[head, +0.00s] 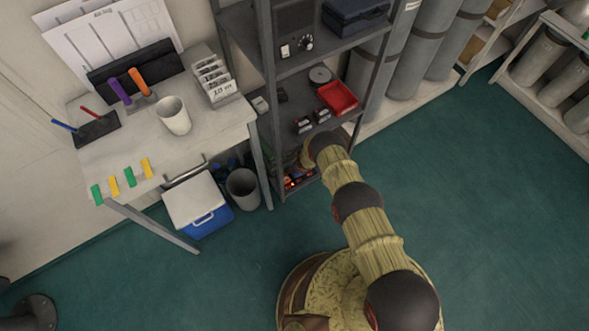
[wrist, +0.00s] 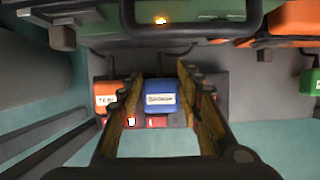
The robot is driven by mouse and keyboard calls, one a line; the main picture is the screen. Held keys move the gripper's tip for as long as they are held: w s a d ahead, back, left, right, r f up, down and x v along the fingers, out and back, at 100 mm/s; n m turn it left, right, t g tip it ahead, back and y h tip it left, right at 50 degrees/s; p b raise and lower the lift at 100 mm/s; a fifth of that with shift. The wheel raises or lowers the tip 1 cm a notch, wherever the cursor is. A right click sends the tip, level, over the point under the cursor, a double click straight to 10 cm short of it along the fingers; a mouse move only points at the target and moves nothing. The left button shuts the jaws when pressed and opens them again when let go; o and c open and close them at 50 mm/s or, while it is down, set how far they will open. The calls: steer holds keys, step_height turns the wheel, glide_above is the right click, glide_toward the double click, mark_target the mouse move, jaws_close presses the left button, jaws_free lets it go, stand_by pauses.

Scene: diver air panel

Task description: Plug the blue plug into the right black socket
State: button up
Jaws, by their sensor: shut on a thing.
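The blue plug (wrist: 160,98), a blue block with a white label, shows in the middle of the wrist view. My gripper (wrist: 159,82) has one finger on each side of it and is shut on it. An orange labelled block (wrist: 105,95) is just left of the left finger. Small red parts (wrist: 156,122) show just below the blue plug; one further left glows. No black socket can be told for sure; dark surfaces lie behind the fingers. In the head view my gripper is hidden behind my arm, at the low part of the dark shelf rack (head: 268,90).
A green block (wrist: 309,82) and a large orange part (wrist: 294,18) are at the right of the wrist view. A dark bar (wrist: 190,28) crosses above the fingers. In the head view a grey bin (head: 243,188) and a blue-and-white cooler (head: 198,205) stand left of the rack.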

steer(key=shift+r+p, duration=0.85)
steer(key=shift+r, duration=0.2)
steer(key=shift+r+p, duration=0.55)
steer(key=shift+r, duration=0.05)
steer(key=shift+w, duration=0.1)
